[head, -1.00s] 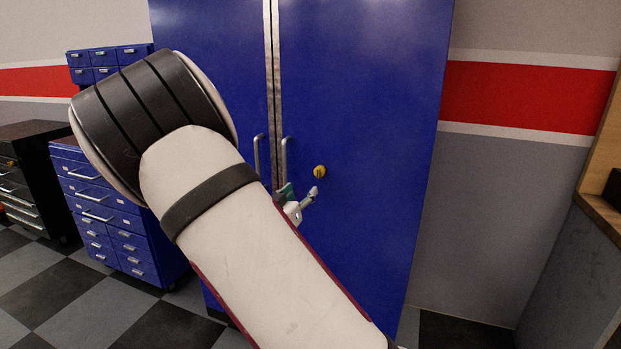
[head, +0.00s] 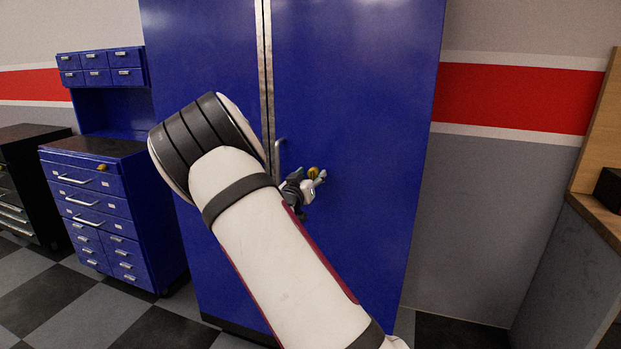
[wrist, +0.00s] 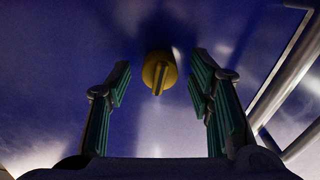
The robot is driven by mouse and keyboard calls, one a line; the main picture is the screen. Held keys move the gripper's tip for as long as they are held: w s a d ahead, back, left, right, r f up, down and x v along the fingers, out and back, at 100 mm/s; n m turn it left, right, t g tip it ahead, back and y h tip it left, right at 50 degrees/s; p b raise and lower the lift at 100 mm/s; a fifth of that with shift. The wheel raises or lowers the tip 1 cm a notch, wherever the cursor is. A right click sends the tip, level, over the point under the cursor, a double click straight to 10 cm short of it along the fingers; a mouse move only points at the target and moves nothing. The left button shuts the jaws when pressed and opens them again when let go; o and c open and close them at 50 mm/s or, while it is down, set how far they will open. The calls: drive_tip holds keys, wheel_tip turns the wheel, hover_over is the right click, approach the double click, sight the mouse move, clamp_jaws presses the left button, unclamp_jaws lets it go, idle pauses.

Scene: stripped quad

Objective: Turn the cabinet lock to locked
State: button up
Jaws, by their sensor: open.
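The blue cabinet (head: 365,110) has a round yellow lock knob (head: 313,172) on its right door. In the wrist view the lock (wrist: 159,72) shows a raised grip bar that points nearly up and down in the picture. My gripper (head: 308,186) is at the cabinet door, by the lock. In the wrist view my gripper (wrist: 160,85) is open, with a green-padded finger on each side of the lock and a gap on both sides. I cannot tell how far the fingertips are from the door. The arm hides part of the doors.
A door handle (head: 279,155) stands left of the lock; handle bars (wrist: 285,75) also show at the right of the wrist view. A blue drawer unit (head: 125,205) stands to the left. A wooden-edged counter (head: 590,215) is at the far right.

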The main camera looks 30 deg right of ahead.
clamp_jaws()
drive_tip(key=shift+m+b, duration=0.35)
drive_tip(key=shift+m, duration=0.05)
drive_tip(key=m+b, duration=0.3)
drive_tip(key=shift+f+m, duration=0.15)
drive_tip(key=shift+m, duration=0.25)
drive_tip(key=m+b, duration=0.4)
drive_tip(key=b, duration=0.1)
drive_tip(key=m+b, duration=0.5)
drive_tip(key=b, duration=0.2)
drive_tip(key=shift+m, duration=0.4)
drive_tip(key=m+b, duration=0.3)
drive_tip(key=b, duration=0.1)
drive_tip(key=shift+m+b, duration=0.4)
